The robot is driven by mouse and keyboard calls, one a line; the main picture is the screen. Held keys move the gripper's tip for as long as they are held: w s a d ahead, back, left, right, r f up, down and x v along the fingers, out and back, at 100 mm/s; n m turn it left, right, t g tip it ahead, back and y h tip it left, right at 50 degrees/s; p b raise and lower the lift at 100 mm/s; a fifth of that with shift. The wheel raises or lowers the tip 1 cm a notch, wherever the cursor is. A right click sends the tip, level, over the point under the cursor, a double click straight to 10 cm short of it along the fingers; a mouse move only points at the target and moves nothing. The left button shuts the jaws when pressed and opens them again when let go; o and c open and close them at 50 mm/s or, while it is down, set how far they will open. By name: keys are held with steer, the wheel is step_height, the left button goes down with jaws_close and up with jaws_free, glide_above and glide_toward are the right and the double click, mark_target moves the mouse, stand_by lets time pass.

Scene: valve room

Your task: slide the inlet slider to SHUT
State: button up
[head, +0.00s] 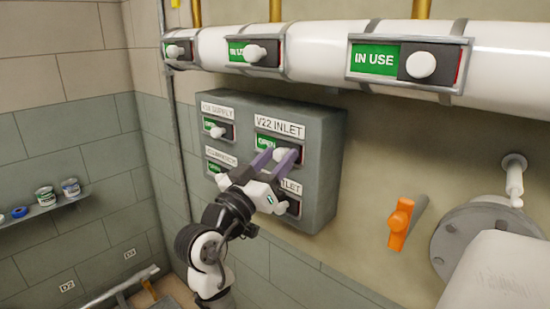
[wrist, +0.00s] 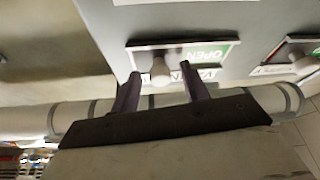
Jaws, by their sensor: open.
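The inlet slider (head: 266,141) is on the grey panel box (head: 322,150) under the label V22 INLET. Its green OPEN field shows to the left of its white knob (head: 281,155) in the head view. My gripper (head: 278,156) is in front of it, with its fingers partly covering the slider. In the wrist view, turned upside down, the slider knob (wrist: 160,72) lies between the two separated fingers of my gripper (wrist: 160,82). Whether the fingers touch the knob cannot be told. The slider's right end is partly hidden in the head view.
Other sliders, including the supply slider (head: 217,128) and one by an OUTLET-like label (head: 291,187), share the panel. A white pipe (head: 310,45) with several IN USE sliders runs above. An orange lever (head: 399,224) and flange (head: 470,240) are to the right.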

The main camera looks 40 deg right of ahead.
jaws_close()
steer(key=w, duration=0.2)
steer(key=w+b, duration=0.1)
steer(key=w, duration=0.1)
steer(key=w+b, duration=0.1)
steer(key=w, duration=0.1)
steer(key=shift+a, duration=0.3)
steer(key=shift+w, duration=0.2)
jaws_free()
steer(key=shift+w, duration=0.1)
